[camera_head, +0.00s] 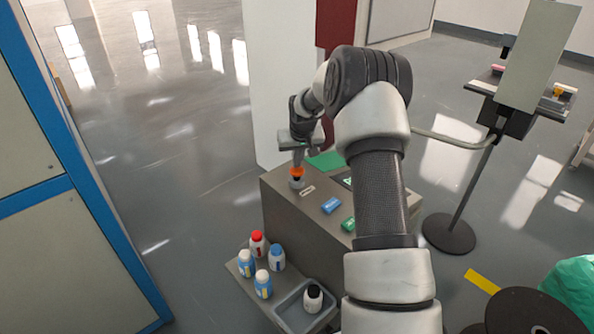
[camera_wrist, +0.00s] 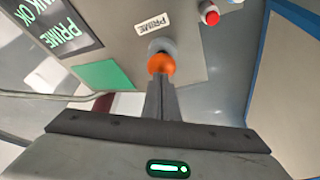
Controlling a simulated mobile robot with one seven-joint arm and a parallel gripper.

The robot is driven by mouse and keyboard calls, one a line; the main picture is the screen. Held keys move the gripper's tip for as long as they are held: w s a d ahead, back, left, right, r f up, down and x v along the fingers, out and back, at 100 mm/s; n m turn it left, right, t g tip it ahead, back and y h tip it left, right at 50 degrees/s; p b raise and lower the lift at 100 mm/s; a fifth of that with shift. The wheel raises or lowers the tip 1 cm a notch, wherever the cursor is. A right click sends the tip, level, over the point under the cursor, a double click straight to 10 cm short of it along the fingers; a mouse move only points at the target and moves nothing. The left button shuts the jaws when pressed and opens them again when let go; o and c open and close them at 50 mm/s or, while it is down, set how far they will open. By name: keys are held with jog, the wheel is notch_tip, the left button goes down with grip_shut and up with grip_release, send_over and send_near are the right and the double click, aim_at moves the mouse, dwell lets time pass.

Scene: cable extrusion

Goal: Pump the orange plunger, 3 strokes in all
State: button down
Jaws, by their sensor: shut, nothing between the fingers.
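In the wrist view the orange plunger head (camera_wrist: 161,63) sits on a round grey base beside a white "PRIME" label (camera_wrist: 152,23). My gripper (camera_head: 298,160) is shut and empty, pointing down over the plunger. Its fingertips (camera_wrist: 160,78) are at the orange head and seem to touch or nearly touch it; I cannot tell which. The fingers cover part of the head in the wrist view.
Several bottles (camera_head: 262,284) stand on a lower shelf with a grey tray (camera_head: 290,312). A stand (camera_head: 465,200) is at right.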

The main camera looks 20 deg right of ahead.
jog(key=shift+f+b, duration=0.6)
jog(key=shift+f, duration=0.6)
jog(key=shift+r, duration=0.1)
jog(key=shift+r+p, duration=0.85)
jog(key=shift+r, duration=0.55)
jog(key=shift+f, duration=0.1)
jog(key=shift+f+b, duration=0.85)
jog(key=shift+f, duration=0.5)
jog(key=shift+r+p, duration=0.8)
jog(key=shift+r, duration=0.65)
jog(key=shift+r, duration=0.1)
